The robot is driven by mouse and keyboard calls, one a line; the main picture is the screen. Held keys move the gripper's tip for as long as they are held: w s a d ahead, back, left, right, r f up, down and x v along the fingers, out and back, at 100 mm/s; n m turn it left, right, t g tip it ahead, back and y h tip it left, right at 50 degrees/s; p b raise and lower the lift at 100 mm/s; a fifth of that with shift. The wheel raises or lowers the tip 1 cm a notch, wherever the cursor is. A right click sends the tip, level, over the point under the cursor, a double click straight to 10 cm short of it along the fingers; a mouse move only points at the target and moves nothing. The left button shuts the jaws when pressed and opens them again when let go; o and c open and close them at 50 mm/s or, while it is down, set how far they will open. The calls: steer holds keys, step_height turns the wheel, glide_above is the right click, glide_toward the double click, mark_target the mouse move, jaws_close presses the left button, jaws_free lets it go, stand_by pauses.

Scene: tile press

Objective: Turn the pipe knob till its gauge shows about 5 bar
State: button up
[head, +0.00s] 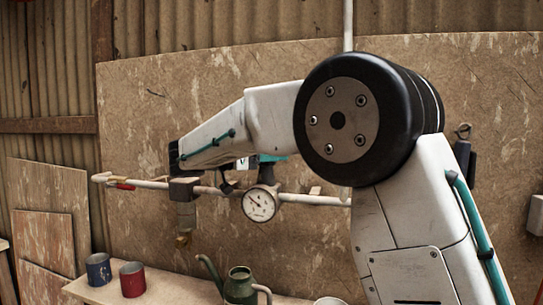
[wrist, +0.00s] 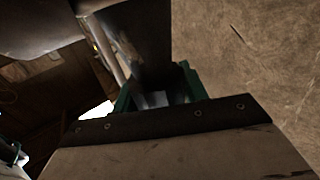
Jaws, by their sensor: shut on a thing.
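The round white pressure gauge (head: 259,204) sits on the pipe (head: 315,200) in the head view, below my forearm. Its dark needle seems to point to the upper left; the figures are too small to read. In the wrist view, the green fingers of my gripper (wrist: 157,97) are shut on the pipe knob, of which only a small grey part between them may show. In the head view my arm hides the knob and most of the gripper.
The pipe runs along a worn board (head: 400,85). A red-handled valve (head: 122,185) is at its left. Below, a bench (head: 185,292) bears a blue mug (head: 98,270), a red mug (head: 132,279) and a green watering can (head: 240,287).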

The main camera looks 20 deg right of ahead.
steer(key=shift+r+g, duration=0.1)
steer(key=shift+g, duration=0.2)
steer(key=o, duration=1)
